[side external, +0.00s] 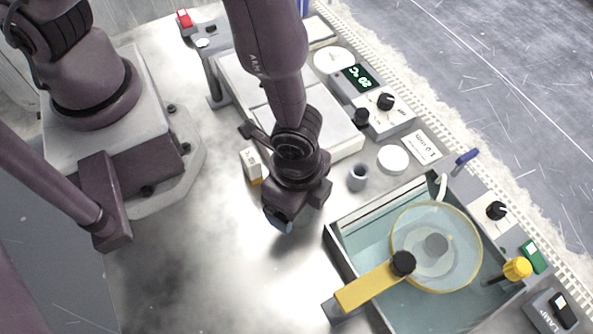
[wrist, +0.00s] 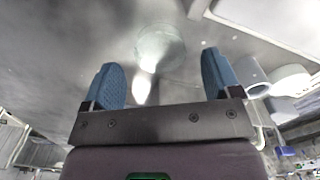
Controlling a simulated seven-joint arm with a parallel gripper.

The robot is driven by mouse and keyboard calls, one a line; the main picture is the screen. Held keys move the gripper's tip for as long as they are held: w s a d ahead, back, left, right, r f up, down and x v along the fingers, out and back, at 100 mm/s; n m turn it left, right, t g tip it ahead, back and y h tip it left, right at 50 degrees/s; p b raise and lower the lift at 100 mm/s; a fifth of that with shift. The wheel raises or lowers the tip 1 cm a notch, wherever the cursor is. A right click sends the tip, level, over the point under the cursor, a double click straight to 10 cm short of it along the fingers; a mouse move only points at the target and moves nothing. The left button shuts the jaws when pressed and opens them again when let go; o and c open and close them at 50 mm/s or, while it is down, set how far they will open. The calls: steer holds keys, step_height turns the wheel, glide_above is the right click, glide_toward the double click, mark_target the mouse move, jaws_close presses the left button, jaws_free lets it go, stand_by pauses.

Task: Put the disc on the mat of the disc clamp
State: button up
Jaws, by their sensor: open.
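A faint, clear round disc (wrist: 160,42) lies flat on the metal table in the wrist view, ahead of and between my fingertips and apart from them. I cannot make it out in the side view. My gripper (side external: 279,218) points down above the table, left of the tray; its two blue fingers (wrist: 163,82) are spread with nothing between them. What looks like the disc clamp is a round clear platen (side external: 408,262) with a yellow rim and a grey hub (side external: 436,244). A yellow bar (side external: 368,288) with a black knob reaches its edge. I cannot tell which surface is the mat.
The platen sits in a walled tray (side external: 337,263). A grey cup (side external: 357,178) and a white round piece (side external: 393,159) stand between my gripper and the control boxes. A small yellow-white box (side external: 252,164) is close to my wrist. The table's front left is clear.

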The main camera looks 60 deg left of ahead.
step_height(320, 180, up, 10)
steer(key=w+a+r+n+t, duration=0.1)
steer(key=a+r+n, duration=0.3)
steer(key=a+r, duration=0.4)
steer(key=w+a+r+n+t+h, duration=0.1)
steer(key=a+r+n, duration=0.3)
steer(key=a+r, duration=0.4)
steer(key=shift+w+r+t, duration=0.8)
steer(key=shift+o, duration=0.5)
steer(key=s+a+r+n+t+y, duration=0.1)
steer(key=s+a+r+n+t, duration=0.1)
steer(key=s+a+r+n, duration=0.2)
steer(key=a, duration=0.3)
steer(key=shift+s+r+n, duration=0.25)
steer(key=shift+n, duration=0.05)
